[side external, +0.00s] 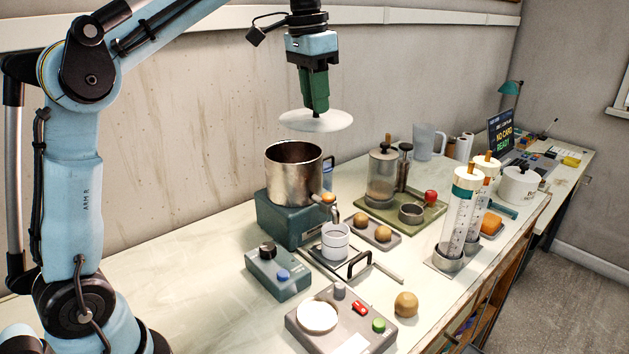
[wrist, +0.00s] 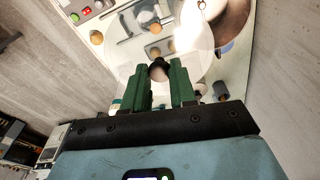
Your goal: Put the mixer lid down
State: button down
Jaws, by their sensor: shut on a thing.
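The mixer lid (side external: 316,121) is a pale, thin disc with a dark knob. My gripper (side external: 316,106) is shut on its knob and holds it level in the air, clearly above the mixer pot and apart from it. In the wrist view my green fingers (wrist: 160,78) close around the dark knob, and the see-through lid (wrist: 205,45) spreads out beyond them. The mixer pot (side external: 294,168) is a worn metal vessel, open at the top, on a teal base (side external: 290,218). The pot's inside bottom is hidden.
Right of the pot are a green tray (side external: 425,222) with a glass canister (side external: 382,175), and a small tray with two brown balls (side external: 368,230). In front are a control box (side external: 278,272), a white cup (side external: 335,241) and a scale (side external: 318,316). The table's left front is clear.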

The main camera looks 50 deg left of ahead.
jog(key=shift+s+d+r, duration=0.2)
jog(key=shift+d+r, duration=0.05)
jog(key=shift+d, duration=0.45)
jog(key=s+d+f+n, duration=0.1)
jog(key=s+f, duration=0.4)
jog(key=f, duration=0.3)
jog(key=s+d+f+n, duration=0.1)
jog(key=s+d+f, duration=0.1)
jog(key=s+f, duration=0.4)
jog(key=s+a+f, duration=0.2)
jog(key=a+f, duration=0.2)
jog(key=a, duration=0.1)
jog(key=s+a+f+m, duration=0.1)
jog(key=s+a+f, duration=0.1)
jog(key=a+f, duration=0.3)
jog(key=s+a+f+m, duration=0.1)
jog(key=s+a+f, duration=0.2)
jog(key=a, duration=0.4)
jog(key=shift+f, duration=2.75)
jog(key=shift+f, duration=0.1)
jog(key=c, duration=0.9)
grip_release()
